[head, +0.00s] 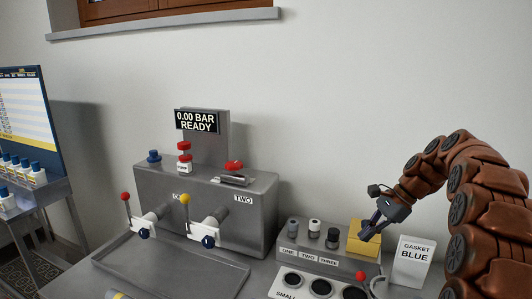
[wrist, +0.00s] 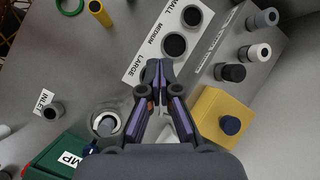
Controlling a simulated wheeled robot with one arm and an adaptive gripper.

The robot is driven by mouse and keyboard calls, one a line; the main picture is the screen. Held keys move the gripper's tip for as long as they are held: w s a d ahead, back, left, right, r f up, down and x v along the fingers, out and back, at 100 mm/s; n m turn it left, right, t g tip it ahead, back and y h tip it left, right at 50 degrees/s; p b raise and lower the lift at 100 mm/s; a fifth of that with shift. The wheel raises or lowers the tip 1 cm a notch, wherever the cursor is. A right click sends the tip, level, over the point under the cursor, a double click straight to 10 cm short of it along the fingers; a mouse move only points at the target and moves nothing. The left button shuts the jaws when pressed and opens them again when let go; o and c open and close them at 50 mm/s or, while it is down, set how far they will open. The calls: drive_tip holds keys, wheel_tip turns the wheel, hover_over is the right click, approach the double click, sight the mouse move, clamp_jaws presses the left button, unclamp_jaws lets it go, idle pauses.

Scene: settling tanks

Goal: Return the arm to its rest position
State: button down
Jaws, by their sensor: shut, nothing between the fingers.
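My arm (head: 480,205), brown and segmented, curves in from the right side of the head view. My gripper (head: 369,232) points down and left in front of the yellow box (head: 357,243). In the wrist view my gripper (wrist: 154,66) has its fingertips together with nothing between them. There the fingertips overlap the edge of the white size plate (wrist: 140,68) near the word LARGE. The yellow box (wrist: 209,106), with a dark blue knob (wrist: 230,125), is to the right of the fingers. I cannot tell the exact height of the fingers above the bench.
A grey test rig (head: 160,185) with levers and a display reading READY (head: 197,121) stands left. Nearby are a stepped rack (head: 325,256) with three small cylinders, a GASKET BLUE sign (head: 412,262) and a red-tipped lever (head: 361,276). A green box (wrist: 50,158) is lower left in the wrist view.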

drive_tip(key=s+a+r+n+g+h, duration=0.1)
drive_tip(key=s+a+n, duration=0.35)
drive_tip(key=s, duration=0.45)
drive_tip(key=s+a+n+g+h, duration=0.1)
drive_tip(key=s+a+n+h, duration=0.15)
drive_tip(key=s+a, duration=0.5)
drive_tip(key=s+d+f+n+h, duration=0.1)
drive_tip(key=s+f+n, duration=0.2)
drive_tip(key=s, duration=0.9)
drive_tip(key=s+d+f+n+h, duration=0.2)
drive_tip(key=s+f+n, duration=0.2)
drive_tip(key=s, duration=0.8)
drive_tip(key=shift+s+n, duration=0.4)
drive_tip(key=shift+n, duration=0.2)
